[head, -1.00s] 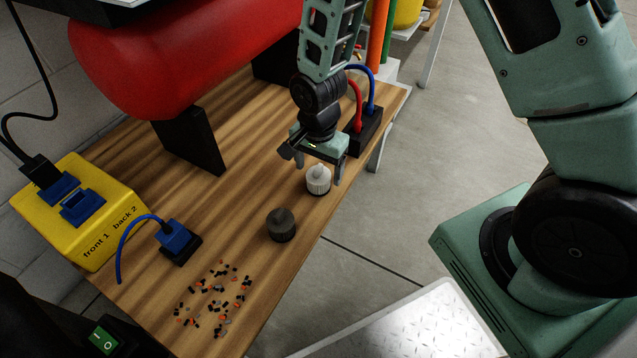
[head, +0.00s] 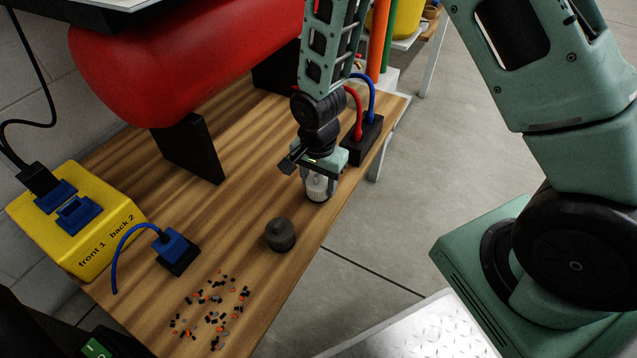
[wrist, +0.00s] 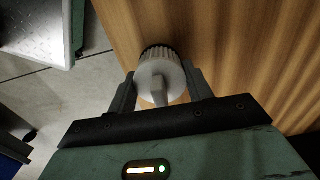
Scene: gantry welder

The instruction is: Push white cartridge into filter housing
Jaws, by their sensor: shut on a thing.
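The white cartridge (head: 316,188) stands upright on the wooden table near its right edge. It has a ribbed side and a narrow tip on top. My gripper (head: 318,187) is above it with its fingers down around it and shut on it. In the wrist view the cartridge (wrist: 160,80) sits between the two fingers (wrist: 161,90), and a dark ring shows at its far end. A dark grey cylinder (head: 280,235), which may be the filter housing, stands on the table to the lower left of the cartridge, apart from it.
A red tank (head: 180,65) on black supports fills the back left. A black block (head: 362,140) with red and blue hoses stands behind my gripper. A yellow box (head: 85,235), a blue plug (head: 175,250) and scattered small bits (head: 212,310) lie left and in front.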

